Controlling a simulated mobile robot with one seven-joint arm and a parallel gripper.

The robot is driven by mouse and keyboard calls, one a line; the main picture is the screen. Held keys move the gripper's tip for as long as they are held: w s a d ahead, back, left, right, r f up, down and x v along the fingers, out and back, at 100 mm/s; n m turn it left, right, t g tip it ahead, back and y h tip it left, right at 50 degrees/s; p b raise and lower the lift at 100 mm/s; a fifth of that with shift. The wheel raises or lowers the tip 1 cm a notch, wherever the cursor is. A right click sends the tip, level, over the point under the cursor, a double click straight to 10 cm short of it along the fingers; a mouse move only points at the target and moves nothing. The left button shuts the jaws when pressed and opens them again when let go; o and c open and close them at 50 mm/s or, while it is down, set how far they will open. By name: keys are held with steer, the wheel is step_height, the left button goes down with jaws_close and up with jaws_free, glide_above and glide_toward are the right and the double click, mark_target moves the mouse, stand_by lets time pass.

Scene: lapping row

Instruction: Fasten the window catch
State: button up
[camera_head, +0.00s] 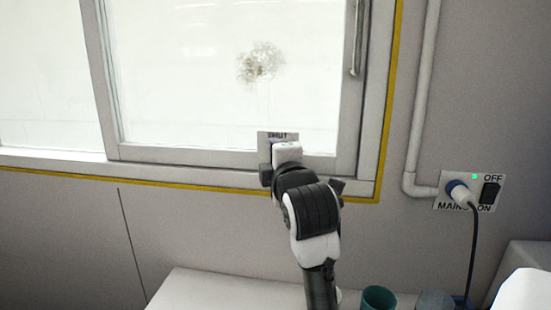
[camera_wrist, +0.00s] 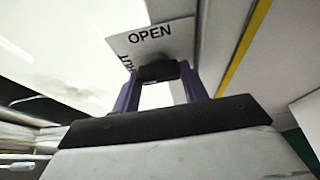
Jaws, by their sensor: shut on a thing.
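The window (camera_head: 225,80) has a pale frame, and its sliding pane carries a vertical handle (camera_head: 356,40) at the right. A small label plate (camera_head: 264,144) reading "SHUT" sits on the lower rail, partly hidden by my arm. In the wrist view the plate (camera_wrist: 165,40) shows "OPEN" and part of another word. My gripper (camera_wrist: 160,82) is at this plate, its two purple fingers closed on the dark catch knob (camera_wrist: 158,72). In the head view my wrist hides the catch and the fingertips.
A yellow strip (camera_head: 388,110) borders the window. A mains plate (camera_head: 470,191) with a plug and black switch is on the wall at right, below a pipe (camera_head: 424,90). A white table (camera_head: 215,292) below holds a teal cup (camera_head: 378,298).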

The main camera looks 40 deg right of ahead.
stand_by(0.3)
steer(key=o, duration=1)
steer(key=b+v, duration=0.3)
steer(key=v, duration=1.1)
steer(key=shift+w+d, duration=0.1)
